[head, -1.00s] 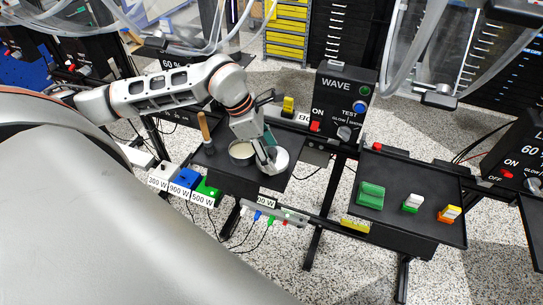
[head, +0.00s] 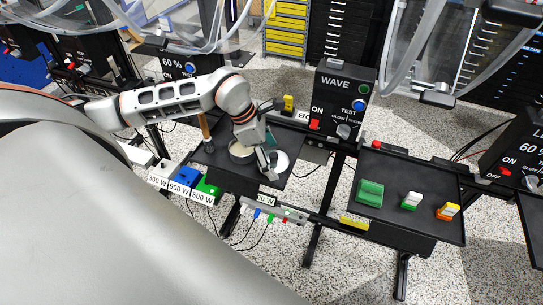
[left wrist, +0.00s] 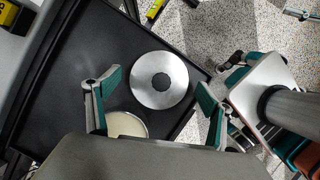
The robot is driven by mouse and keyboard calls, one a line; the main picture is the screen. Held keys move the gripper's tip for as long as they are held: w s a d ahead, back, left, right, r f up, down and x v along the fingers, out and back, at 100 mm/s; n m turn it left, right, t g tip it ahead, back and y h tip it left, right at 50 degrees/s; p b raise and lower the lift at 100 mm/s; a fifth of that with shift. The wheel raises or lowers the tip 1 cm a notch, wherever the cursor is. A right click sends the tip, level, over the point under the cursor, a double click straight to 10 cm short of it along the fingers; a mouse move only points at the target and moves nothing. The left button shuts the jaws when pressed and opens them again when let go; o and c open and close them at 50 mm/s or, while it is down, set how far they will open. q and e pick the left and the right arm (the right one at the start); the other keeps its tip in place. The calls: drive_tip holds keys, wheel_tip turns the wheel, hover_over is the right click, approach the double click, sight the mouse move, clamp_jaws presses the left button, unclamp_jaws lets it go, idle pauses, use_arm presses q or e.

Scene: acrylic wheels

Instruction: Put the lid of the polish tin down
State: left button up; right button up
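The open polish tin (head: 241,151), with pale contents, stands just left of the lid. In the left wrist view the tin (left wrist: 127,125) is partly hidden by the gripper body. My left gripper (left wrist: 157,95) is open above the lid, its green-padded fingers wide apart on either side. The head view shows this gripper (head: 268,165) over the tray. My right gripper is not visible.
A wooden-handled tool (head: 206,132) stands at the tray's left edge. A black WAVE control box (head: 343,98) rises behind to the right. A second tray (head: 395,220) on the right holds a green block (head: 369,193) and small rocker switches. Labelled colored blocks (head: 186,177) line the front left.

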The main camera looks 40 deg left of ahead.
use_arm(q)
drive_tip(key=shift+r, duration=0.2)
drive_tip(key=shift+a+r, duration=0.15)
drive_tip(key=shift+r, duration=0.15)
drive_tip(key=shift+s+a+r, duration=0.25)
drive_tip(key=shift+a+r, duration=0.1)
drive_tip(key=shift+r, duration=0.2)
drive_tip(key=shift+s+a+r, duration=0.25)
drive_tip(key=shift+a+r, duration=0.05)
drive_tip(key=shift+r, duration=0.2)
drive_tip(key=s+a, duration=0.2)
drive_tip(key=s+a+b, duration=0.1)
drive_tip(key=s+a, duration=0.1)
drive_tip(key=a, duration=0.1)
drive_tip(key=s+a+b, duration=0.1)
drive_tip(key=s+a, duration=0.1)
drive_tip(key=a, duration=0.1)
drive_tip(key=shift+s+a, duration=0.35)
drive_tip(key=shift+a, duration=0.2)
